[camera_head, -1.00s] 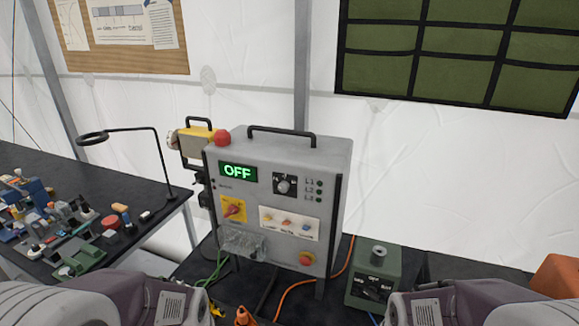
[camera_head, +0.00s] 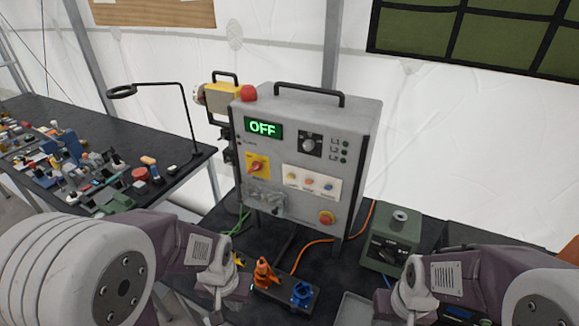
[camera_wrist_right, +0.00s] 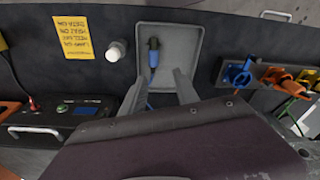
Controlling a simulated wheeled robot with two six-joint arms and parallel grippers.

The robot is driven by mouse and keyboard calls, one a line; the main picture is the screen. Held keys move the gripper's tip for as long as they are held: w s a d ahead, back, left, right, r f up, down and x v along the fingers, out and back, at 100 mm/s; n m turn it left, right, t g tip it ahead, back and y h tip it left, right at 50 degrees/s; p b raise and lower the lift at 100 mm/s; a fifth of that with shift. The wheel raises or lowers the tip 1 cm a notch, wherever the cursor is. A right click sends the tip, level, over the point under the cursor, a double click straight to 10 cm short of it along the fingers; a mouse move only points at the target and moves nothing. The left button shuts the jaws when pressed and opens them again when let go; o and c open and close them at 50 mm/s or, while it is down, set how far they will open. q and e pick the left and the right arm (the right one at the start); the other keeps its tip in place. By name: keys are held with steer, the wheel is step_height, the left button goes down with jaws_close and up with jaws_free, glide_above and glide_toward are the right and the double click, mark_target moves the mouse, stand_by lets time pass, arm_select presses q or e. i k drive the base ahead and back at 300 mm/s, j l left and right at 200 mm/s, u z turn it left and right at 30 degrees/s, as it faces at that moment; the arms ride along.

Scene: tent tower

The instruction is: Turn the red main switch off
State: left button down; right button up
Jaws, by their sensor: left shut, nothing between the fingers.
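The grey control box (camera_head: 300,160) stands upright on the dark table. Its red main switch (camera_head: 257,165) is a rotary handle on a yellow plate, left of centre on the front; I cannot read its exact setting. The green display (camera_head: 263,128) above it reads OFF. My left gripper (camera_head: 220,292) is shut and empty, low in the head view, below and left of the switch and apart from it; its tips are hard to make out. My right gripper (camera_wrist_right: 160,88) is open in the right wrist view, over a grey tray (camera_wrist_right: 193,38) with a blue-ended plug (camera_wrist_right: 153,52).
A red stop button (camera_head: 326,217) sits low on the box. Orange (camera_head: 265,272) and blue (camera_head: 302,293) connectors stand in front. A green box (camera_head: 390,240) is to the right. A lamp (camera_head: 150,88) and a cluttered table (camera_head: 190,160) are on the left.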

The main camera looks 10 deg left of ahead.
mark_target(256, 165)
steer(key=k+j+u, duration=0.1)
steer(key=j+u, duration=0.95)
steer(key=k+j, duration=0.05)
steer(key=j, duration=0.05)
